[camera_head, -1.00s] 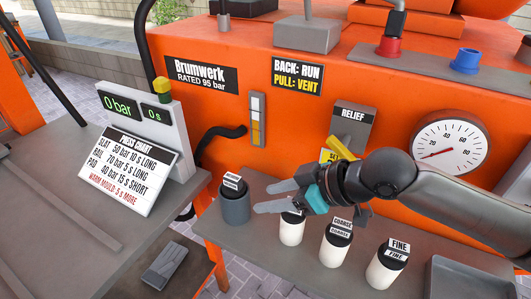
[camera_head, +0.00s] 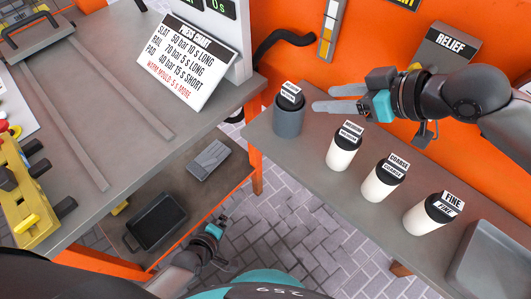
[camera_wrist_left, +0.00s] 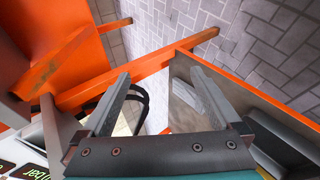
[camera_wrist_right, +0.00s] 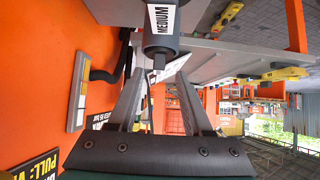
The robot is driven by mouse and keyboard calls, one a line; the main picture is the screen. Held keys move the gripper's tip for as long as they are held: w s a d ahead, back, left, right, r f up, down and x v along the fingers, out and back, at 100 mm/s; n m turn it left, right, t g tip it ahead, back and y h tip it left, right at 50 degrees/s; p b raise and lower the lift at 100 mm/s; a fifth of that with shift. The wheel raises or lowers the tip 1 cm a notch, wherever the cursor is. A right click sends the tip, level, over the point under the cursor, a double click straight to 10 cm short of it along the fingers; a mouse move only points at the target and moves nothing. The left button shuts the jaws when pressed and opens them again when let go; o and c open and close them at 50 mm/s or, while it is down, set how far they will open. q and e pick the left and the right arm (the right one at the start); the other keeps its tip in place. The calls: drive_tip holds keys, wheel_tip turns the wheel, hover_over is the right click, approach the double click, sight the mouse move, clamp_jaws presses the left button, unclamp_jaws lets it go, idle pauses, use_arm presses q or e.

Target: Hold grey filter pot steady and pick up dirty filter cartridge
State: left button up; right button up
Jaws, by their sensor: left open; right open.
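The grey filter pot (camera_head: 289,120) stands upright at the left end of the right-hand bench. A black-topped cartridge with a white label (camera_head: 291,92) sits in it; in the right wrist view a label ahead of the fingers reads MEDIUM (camera_wrist_right: 160,19). My right gripper (camera_head: 322,97) is open and empty, with its fingers pointing left at the pot's right side, apparently just short of it. My left gripper (camera_head: 225,243) is low at the bottom of the head view, over the floor gap between the benches. In the left wrist view (camera_wrist_left: 163,85) its fingers are apart and empty.
White cartridges labelled MEDIUM (camera_head: 342,155), COARSE (camera_head: 380,184) and FINE (camera_head: 424,219) stand in a row right of the pot. A grey tray (camera_head: 490,262) is at the right. The press chart (camera_head: 186,62) and left bench (camera_head: 115,125) are left, with a black tray (camera_head: 155,222) below.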

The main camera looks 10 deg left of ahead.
use_arm(q)
drive_tip(key=w+d+r+n+t+h, duration=0.1)
drive_tip(key=w+d+r+n+t, duration=0.1)
drive_tip(key=r+n, duration=0.35)
drive_tip(key=w+d+r+n+t+h, duration=0.1)
drive_tip(key=w+d+r+n+t, duration=0.2)
drive_tip(key=r, duration=0.4)
drive_tip(key=n+t, duration=0.2)
drive_tip(key=n, duration=0.9)
approach(293, 106)
wheel_tip(293, 106, down, 5)
drive_tip(key=a, duration=0.2)
drive_tip(key=x, duration=1.5)
drive_tip(key=shift+s+d+r, duration=0.1)
drive_tip(key=shift+d, duration=0.25)
